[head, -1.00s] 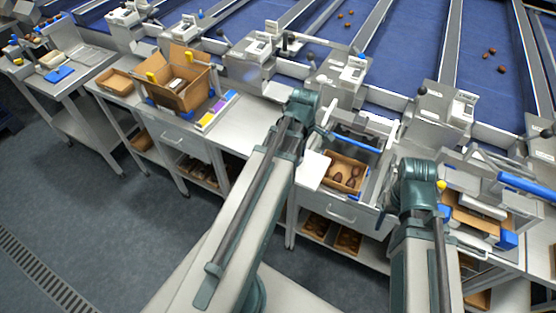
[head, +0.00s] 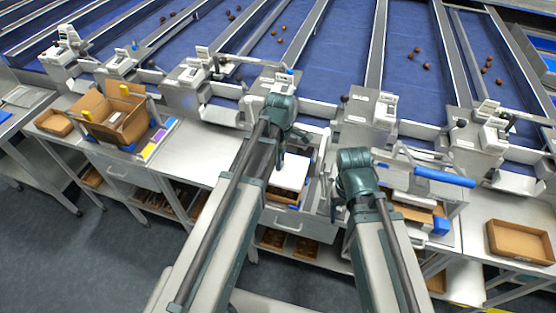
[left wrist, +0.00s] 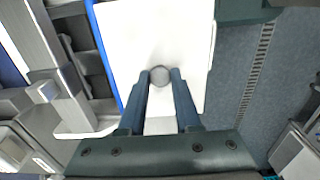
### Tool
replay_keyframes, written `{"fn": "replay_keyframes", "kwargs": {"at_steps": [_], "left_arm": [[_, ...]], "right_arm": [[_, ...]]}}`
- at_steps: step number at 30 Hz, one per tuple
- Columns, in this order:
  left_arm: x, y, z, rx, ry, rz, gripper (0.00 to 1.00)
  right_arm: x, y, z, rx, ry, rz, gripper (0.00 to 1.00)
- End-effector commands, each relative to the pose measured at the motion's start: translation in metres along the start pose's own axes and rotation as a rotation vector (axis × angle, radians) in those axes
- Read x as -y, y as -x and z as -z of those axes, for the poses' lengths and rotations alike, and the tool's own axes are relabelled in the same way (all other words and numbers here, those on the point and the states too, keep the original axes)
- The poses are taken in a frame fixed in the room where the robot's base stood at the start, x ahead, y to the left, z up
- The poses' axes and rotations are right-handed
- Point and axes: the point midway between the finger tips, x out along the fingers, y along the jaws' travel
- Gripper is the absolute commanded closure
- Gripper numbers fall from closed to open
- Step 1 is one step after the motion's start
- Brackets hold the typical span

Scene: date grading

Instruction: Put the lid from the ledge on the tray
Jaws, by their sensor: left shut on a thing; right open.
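The lid is a flat white plate (head: 292,172) with a round grey knob (left wrist: 160,76). My left gripper (head: 281,158) is shut on this knob; in the left wrist view the lid (left wrist: 188,40) fills the middle beyond the fingers. The brown tray (head: 281,196) shows only as a strip at the lid's front edge in the head view. The lid covers the rest of it; I cannot tell whether they touch. In the left wrist view the tray is hidden. My right gripper (head: 334,203) is open and apart, to the right of the lid, small and partly hidden by its arm.
An open cardboard box (head: 113,115) and a colored strip (head: 155,143) stand on the bench to the left. A blue-handled press (head: 443,177) is on the right, with a brown tray (head: 520,241) beyond it. Machine units line the back. The bench left of the lid is clear.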

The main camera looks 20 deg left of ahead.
Motion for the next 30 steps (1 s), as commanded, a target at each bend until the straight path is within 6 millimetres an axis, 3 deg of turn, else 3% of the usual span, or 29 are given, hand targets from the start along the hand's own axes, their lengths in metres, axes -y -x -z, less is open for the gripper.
{"fn": "replay_keyframes", "kwargs": {"at_steps": [8,24,30], "left_arm": [[0.000,-0.011,0.000,0.000,0.000,0.000,1.00],[0.000,-0.058,0.000,0.000,0.000,0.000,1.00],[0.000,-0.065,0.000,0.000,0.000,0.000,1.00]], "right_arm": [[0.001,-0.011,0.001,0.000,0.000,0.000,0.31],[0.005,-0.058,0.003,0.000,-0.002,0.000,0.31],[0.006,-0.064,0.004,0.000,-0.003,0.000,0.31]]}}
